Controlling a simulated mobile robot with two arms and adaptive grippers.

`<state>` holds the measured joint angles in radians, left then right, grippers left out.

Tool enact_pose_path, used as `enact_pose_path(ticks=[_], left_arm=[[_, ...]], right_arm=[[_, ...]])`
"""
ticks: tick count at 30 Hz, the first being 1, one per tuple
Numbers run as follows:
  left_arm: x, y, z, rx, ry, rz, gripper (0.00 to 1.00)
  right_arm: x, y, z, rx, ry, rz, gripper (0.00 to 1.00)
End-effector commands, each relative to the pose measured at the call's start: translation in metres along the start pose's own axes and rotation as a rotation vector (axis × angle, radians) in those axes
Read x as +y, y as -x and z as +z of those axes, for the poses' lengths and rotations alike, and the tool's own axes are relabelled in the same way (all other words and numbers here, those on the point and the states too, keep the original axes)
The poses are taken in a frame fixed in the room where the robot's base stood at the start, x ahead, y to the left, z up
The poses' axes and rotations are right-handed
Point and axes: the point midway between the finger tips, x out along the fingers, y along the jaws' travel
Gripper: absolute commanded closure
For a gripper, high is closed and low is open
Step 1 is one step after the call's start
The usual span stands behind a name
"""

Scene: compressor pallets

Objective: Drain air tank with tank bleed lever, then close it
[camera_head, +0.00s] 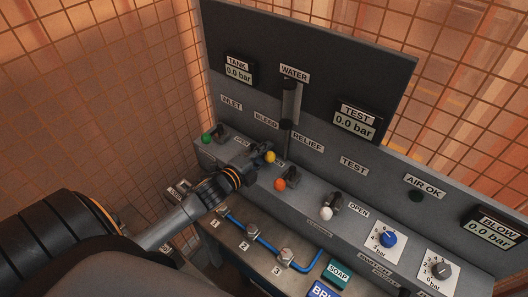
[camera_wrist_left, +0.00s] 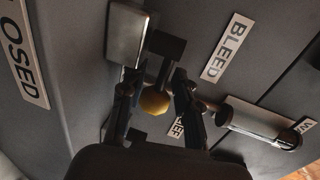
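The tank bleed lever has a yellow ball knob (camera_head: 270,157) and sits below the BLEED label (camera_head: 266,121) on the grey panel. My left gripper (camera_head: 257,157) is at this lever. In the left wrist view the yellow knob (camera_wrist_left: 155,100) lies between the two fingers of my left gripper (camera_wrist_left: 155,88), with a small gap showing beside it, so the fingers look open around it. The lever's base is partly hidden by the gripper. The tank display (camera_head: 239,71) reads 0.0 bar. My right gripper is not in view.
Other levers stand along the ledge: a green knob (camera_head: 207,139) to the left, an orange knob (camera_head: 280,184) close on the right, and a white knob (camera_head: 326,213) further right. A blue pipe (camera_head: 262,243) runs below. The test display (camera_head: 355,122) reads 0.0 bar.

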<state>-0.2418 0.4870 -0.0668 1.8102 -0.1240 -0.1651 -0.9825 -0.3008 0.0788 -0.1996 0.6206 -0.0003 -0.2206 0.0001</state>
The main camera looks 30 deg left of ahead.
Motion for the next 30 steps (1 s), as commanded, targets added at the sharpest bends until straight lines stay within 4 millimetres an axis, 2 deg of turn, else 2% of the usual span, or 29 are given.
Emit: enact_pose_path(ticks=[6, 11, 23, 30], left_arm=[[0.0005, 0.0, -0.0003, 0.001, 0.001, 0.0, 0.68], [0.0005, 0.0001, -0.0003, 0.001, 0.001, 0.0, 1.0], [0.0014, 0.0008, -0.0021, 0.013, 0.0, 0.002, 1.0], [0.0029, 0.0046, -0.0015, 0.098, -0.022, 0.005, 1.0]], right_arm=[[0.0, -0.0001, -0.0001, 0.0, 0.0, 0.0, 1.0], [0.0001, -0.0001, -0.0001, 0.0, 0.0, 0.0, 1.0], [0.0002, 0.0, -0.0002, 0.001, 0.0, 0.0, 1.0], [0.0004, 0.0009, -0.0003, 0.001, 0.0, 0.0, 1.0]])
